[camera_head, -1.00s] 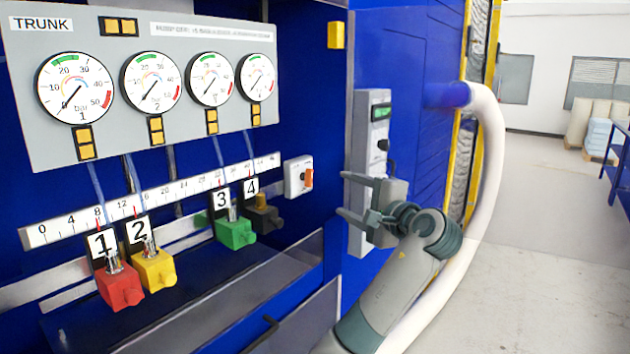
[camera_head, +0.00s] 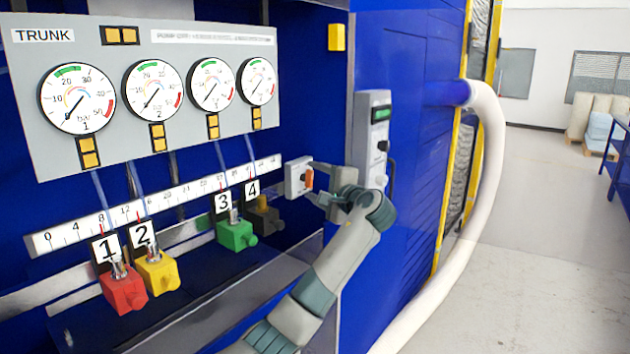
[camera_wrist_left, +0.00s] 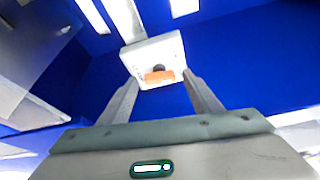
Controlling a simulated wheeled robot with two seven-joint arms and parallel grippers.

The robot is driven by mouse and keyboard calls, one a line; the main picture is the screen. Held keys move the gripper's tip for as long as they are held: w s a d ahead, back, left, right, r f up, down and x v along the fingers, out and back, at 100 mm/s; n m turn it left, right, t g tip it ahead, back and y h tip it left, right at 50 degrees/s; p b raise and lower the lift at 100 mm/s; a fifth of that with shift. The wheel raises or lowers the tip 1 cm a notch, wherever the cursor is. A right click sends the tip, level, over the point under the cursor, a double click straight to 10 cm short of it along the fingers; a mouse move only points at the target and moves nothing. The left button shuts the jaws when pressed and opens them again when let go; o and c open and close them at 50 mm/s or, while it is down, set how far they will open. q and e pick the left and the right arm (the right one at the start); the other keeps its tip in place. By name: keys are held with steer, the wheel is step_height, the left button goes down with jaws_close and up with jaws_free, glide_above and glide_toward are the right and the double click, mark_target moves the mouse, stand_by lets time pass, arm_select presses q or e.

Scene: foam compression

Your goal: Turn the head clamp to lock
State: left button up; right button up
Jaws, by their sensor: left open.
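A small white box (camera_head: 293,178) with an orange turning knob (camera_head: 308,180) is fixed to the blue machine, right of the ruler strip; I take this knob for the head clamp, but no label on it is readable. My left gripper (camera_head: 314,183) is open in front of the knob, its fingers pointing at the box. In the left wrist view the knob (camera_wrist_left: 159,76) shows between the two fingertips (camera_wrist_left: 159,80), its orange bar lying crosswise. Whether the fingers touch it cannot be told. My right gripper is not in view.
Several numbered valve blocks, red (camera_head: 123,289), yellow (camera_head: 157,273) and green (camera_head: 236,235) among them, sit left of the gripper. A gauge panel (camera_head: 200,128) is above. A grey control box (camera_head: 372,140) stands close right of the gripper. A white hose (camera_head: 492,180) hangs farther right.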

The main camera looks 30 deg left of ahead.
arm_select(q)
steer(key=shift+w+a, duration=0.1)
steer(key=shift+a, duration=0.05)
steer(key=c, duration=1)
steer(key=shift+c, duration=0.2)
